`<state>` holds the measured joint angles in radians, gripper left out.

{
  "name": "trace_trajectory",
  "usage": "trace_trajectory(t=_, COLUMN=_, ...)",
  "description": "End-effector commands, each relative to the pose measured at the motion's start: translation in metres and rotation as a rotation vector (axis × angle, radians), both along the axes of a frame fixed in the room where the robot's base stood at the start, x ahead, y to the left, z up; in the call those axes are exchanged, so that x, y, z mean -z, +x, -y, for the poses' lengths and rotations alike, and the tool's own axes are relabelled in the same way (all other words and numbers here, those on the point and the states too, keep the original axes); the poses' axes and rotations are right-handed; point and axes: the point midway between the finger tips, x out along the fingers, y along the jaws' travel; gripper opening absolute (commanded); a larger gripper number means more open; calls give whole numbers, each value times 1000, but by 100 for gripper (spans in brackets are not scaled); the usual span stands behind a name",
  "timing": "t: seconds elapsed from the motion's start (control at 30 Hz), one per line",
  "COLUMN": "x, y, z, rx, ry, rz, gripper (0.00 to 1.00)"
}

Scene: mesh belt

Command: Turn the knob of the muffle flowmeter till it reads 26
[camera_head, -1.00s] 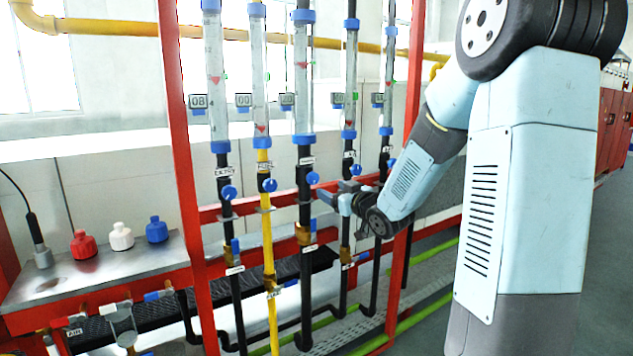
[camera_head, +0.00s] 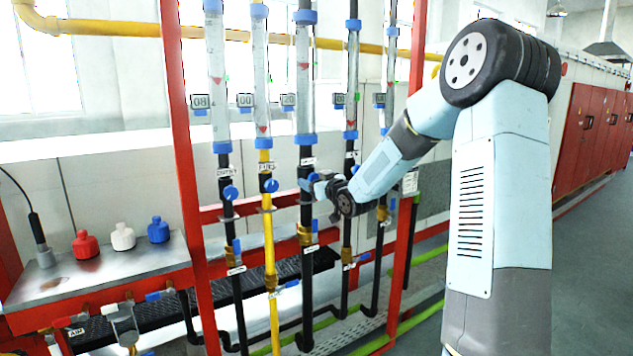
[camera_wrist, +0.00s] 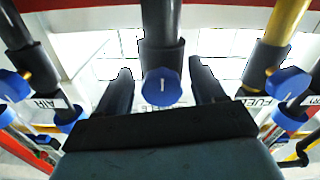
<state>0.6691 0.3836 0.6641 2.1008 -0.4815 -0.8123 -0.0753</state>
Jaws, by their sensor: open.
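The muffle flowmeter appears to be the middle tube (camera_head: 303,80), clear with blue end caps above a black pipe, though its label is partly hidden. Its small grey display (camera_head: 288,100) is too small to read surely. Its blue round knob (camera_wrist: 161,87), with a white mark, sits in the middle of the wrist view. My gripper (camera_wrist: 162,88) is open, with one dark finger on each side of the knob and visible gaps between. In the head view my gripper (camera_head: 312,187) is at the middle pipe and largely hides the knob.
The yellow fuel pipe's blue knob (camera_wrist: 287,83) and the air pipe's blue knob (camera_wrist: 14,86) flank my gripper. A red frame post (camera_head: 183,170) stands left.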

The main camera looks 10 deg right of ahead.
Motion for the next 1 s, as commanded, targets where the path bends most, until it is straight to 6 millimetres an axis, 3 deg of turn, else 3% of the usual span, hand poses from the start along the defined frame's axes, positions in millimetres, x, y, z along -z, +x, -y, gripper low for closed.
trace_trajectory(t=0.2, x=0, y=0, z=0, rx=0, ry=0, rz=0, gripper=68)
trace_trajectory(t=0.77, x=0, y=0, z=0, rx=0, ry=0, rz=0, gripper=16)
trace_trajectory(t=0.8, x=0, y=0, z=8, rx=1, ry=1, rz=0, gripper=15)
trace_trajectory(t=1.0, x=0, y=0, z=4, rx=5, ry=-3, rz=1, gripper=15)
